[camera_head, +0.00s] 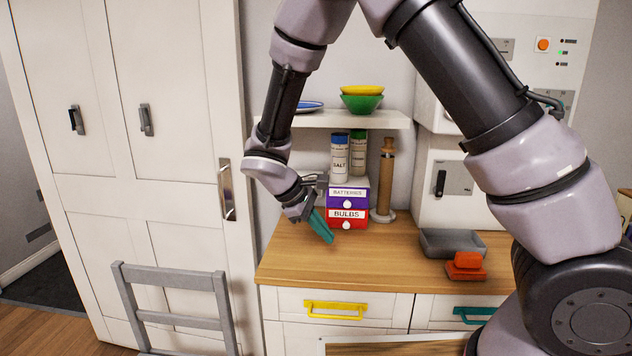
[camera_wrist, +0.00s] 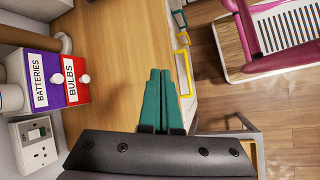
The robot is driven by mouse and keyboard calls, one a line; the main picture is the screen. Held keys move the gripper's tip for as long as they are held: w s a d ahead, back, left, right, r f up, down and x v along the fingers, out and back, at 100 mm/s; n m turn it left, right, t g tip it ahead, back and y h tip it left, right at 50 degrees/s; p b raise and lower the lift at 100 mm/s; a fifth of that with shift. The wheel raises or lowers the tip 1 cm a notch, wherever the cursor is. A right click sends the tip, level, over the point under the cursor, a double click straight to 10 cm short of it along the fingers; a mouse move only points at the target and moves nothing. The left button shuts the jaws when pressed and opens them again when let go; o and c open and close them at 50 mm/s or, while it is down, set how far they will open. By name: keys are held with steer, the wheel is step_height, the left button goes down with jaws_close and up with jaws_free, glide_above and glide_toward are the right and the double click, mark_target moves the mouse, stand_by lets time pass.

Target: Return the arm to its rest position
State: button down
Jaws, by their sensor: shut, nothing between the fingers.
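My gripper (camera_head: 321,226) shows in the camera_head view with teal fingers pointing down, above the left end of the wooden counter (camera_head: 385,262). It is in front of and a little left of the small red drawer labelled BULBS (camera_head: 346,218). In the camera_wrist view my gripper (camera_wrist: 161,78) has its two teal fingers side by side, shut with nothing between them. My arm is bent, with its elbow beyond the top edge of the camera_head view.
The purple BATTERIES drawer (camera_head: 347,197) sits above BULBS. A shelf (camera_head: 375,119) holds bowls. A grey tray (camera_head: 452,243) and orange blocks (camera_head: 467,264) are on the counter's right. A grey chair (camera_head: 178,322) stands front left. The counter's middle is clear.

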steer(key=s+d+r+m+t+y, duration=0.2)
steer(key=s+d+r+m+y, duration=0.2)
steer(key=d+r+m, duration=0.4)
steer(key=s+d+r+m+t+y, duration=0.3)
steer(key=s+d+r+m, duration=0.4)
steer(key=d+r, duration=0.7)
step_height(320, 180, up, 6)
steer(key=shift+s+d+r+m+y, duration=0.25)
steer(key=shift+d+m+y, duration=0.1)
steer(key=shift+m+y, duration=0.6)
